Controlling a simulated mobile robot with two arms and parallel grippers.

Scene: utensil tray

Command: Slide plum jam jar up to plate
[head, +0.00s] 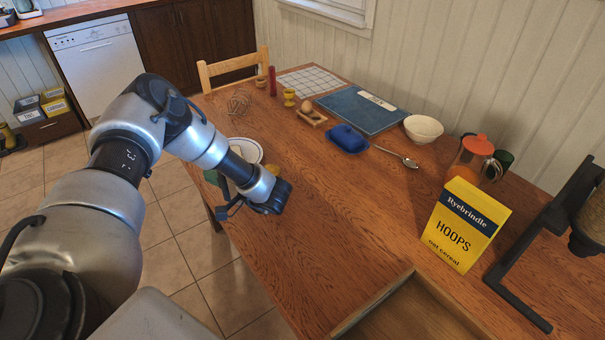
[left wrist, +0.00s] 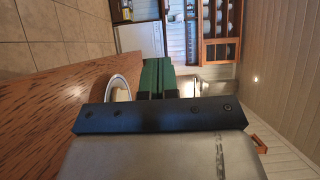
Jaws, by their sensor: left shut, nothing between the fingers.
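The white plate (head: 247,147) lies near the table's left edge, partly hidden behind my left forearm. In the left wrist view the plate (left wrist: 119,86) shows beside my fingers, partly covered by the gripper body. My left gripper (head: 210,177) is low by that edge, largely hidden by my own arm. Its green fingers (left wrist: 158,75) are shut with nothing between them. I cannot make out the plum jam jar in either view. A small yellow thing (head: 272,168) shows beside the plate, too small to identify. My right gripper is not in view.
A blue butter dish (head: 347,139), spoon (head: 398,156), white bowl (head: 423,128) and wooden egg holder (head: 311,116) stand toward the back. A yellow cereal box (head: 466,225) and wooden tray (head: 362,319) are at front right. The table's middle is clear.

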